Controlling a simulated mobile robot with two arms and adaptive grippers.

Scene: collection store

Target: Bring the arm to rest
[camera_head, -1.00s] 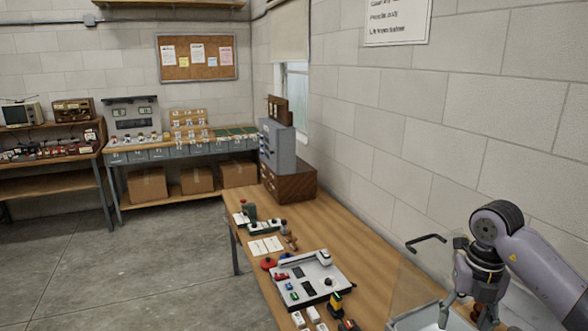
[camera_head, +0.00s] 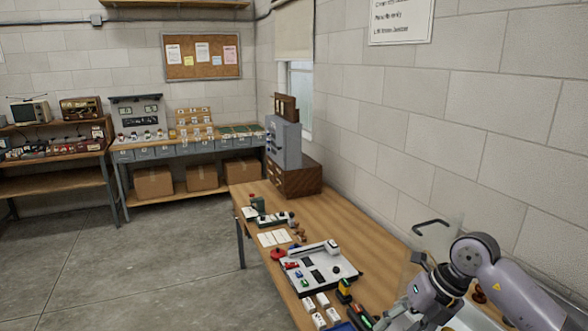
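One arm of mine comes in from the lower right in the head view, grey and bent at a dark-capped joint. Its wrist and gripper (camera_head: 400,318) point down to the lower left, over the near right end of the wooden table (camera_head: 345,222). The fingertips are at or past the bottom edge of the picture, so I cannot see whether they are open or shut or hold anything. My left gripper is not in view.
A grey board (camera_head: 338,268) with small coloured parts lies on the table, near white blocks (camera_head: 308,305). A clear-walled bin with a black handle (camera_head: 430,224) stands beside my arm. A grey cabinet (camera_head: 284,143) and wooden drawers (camera_head: 298,181) stand at the far end. The floor at left is clear.

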